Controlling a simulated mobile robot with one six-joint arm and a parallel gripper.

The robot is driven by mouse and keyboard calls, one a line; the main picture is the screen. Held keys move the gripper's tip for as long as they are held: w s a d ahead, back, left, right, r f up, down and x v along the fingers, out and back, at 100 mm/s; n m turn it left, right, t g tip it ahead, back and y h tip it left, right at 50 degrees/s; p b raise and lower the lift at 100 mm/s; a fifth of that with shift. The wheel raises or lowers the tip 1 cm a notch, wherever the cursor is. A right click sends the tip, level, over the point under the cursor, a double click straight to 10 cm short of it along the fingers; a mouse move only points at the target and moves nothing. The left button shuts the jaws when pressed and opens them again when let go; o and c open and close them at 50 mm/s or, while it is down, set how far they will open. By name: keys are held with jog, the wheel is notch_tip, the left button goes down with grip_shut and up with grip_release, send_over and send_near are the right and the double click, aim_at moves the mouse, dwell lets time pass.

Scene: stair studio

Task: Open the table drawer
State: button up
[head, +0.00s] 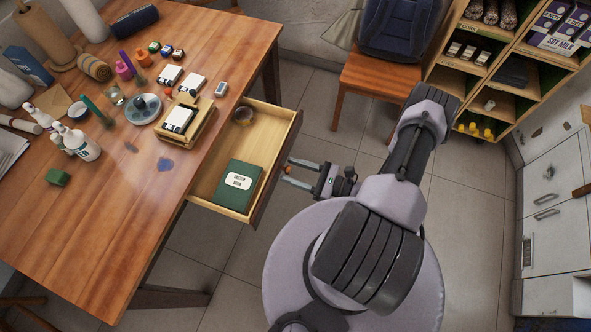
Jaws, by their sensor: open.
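The wooden table (95,255) fills the left of the head view. Its drawer (213,188) is pulled out from the right side, with its inside in plain view. The fingers look empty. I cannot tell whether the fingertips touch the front, and the handle is not clearly visible.
Bottles, small boxes and a wooden tray (196,128) stand on the table. A wooden chair (375,75) with a dark backpack (398,28) stands at the back. A shelf (505,60) and white cabinets (550,200) line the right. Tiled floor (470,225) is clear between them.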

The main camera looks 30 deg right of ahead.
jog(key=p+v, duration=0.2)
jog(key=v, duration=1.5)
jog(key=shift+s, duration=0.2)
jog(key=shift+d, duration=0.15)
jog(key=w+a+r+n+g+h, duration=0.1)
jog(key=w+r+n+g, duration=0.5)
jog(key=r, duration=0.6)
jog(key=w+a+r+n+g+h, duration=0.1)
jog(key=w+r+n+g, duration=0.5)
jog(key=r, duration=0.5)
jog(key=s+a+r+n+t+h, duration=0.1)
jog(key=s+a+r+n+h, duration=0.2)
jog(key=a+r+n, duration=0.3)
jog(key=s+a+r+n+t+h, duration=0.2)
jog(key=a+r+n, duration=0.4)
jog(key=a+r, duration=0.7)
jog(key=shift+s+a+r+t+h, duration=0.25)
jog(key=shift+s+a+h, duration=0.3)
jog(key=shift+h, duration=0.45)
